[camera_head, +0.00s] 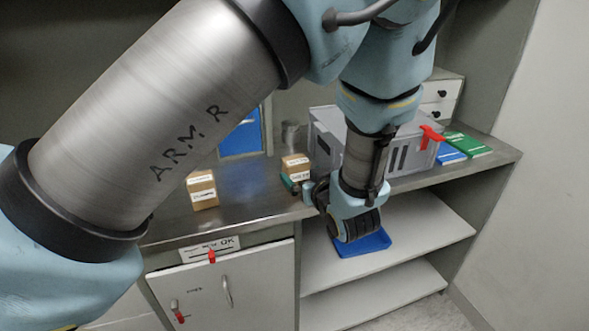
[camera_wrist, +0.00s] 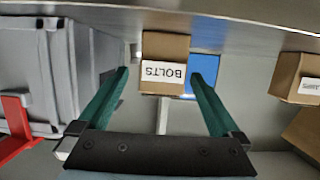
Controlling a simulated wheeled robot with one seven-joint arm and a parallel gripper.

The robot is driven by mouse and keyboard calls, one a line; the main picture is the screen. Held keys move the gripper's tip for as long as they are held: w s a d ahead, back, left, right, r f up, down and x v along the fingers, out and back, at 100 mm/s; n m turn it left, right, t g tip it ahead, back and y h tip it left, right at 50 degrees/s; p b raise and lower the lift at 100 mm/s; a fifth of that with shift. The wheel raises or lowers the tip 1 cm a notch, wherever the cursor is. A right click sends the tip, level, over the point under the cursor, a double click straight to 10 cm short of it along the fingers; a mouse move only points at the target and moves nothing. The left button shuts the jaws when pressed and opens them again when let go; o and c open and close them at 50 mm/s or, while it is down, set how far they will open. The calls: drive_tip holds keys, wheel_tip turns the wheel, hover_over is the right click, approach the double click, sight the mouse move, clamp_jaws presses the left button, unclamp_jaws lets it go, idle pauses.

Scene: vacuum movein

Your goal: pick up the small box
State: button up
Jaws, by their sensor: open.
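A small brown cardboard box with a white label (camera_head: 295,165) stands on the metal counter, left of the grey crate. In the wrist view the small box (camera_wrist: 166,48) appears upside down, its label reading BOLTS. My gripper (camera_head: 299,186) is at the box, low over the counter's front edge. In the wrist view my gripper (camera_wrist: 160,76) is open, with one green finger toward each side of the box. I see no contact; whether the tips reach past its front face is unclear.
Another cardboard box (camera_head: 202,189) stands on the counter to the left. A grey crate (camera_head: 408,153) with a red tag is close on the right. Green (camera_head: 467,144) and blue flat items lie beyond it. A blue tray (camera_head: 362,243) lies on the shelf below.

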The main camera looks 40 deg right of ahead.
drive_tip(key=x, duration=0.2)
drive_tip(key=shift+w+d, duration=0.1)
drive_tip(key=shift+w, duration=0.15)
drive_tip(key=p+x, duration=0.2)
drive_tip(key=x, duration=0.2)
drive_tip(key=shift+w+p, duration=0.2)
drive_tip(key=shift+p, duration=0.2)
drive_tip(key=shift+w+f, duration=0.25)
drive_tip(key=shift+w, duration=0.1)
drive_tip(key=c, duration=1.5)
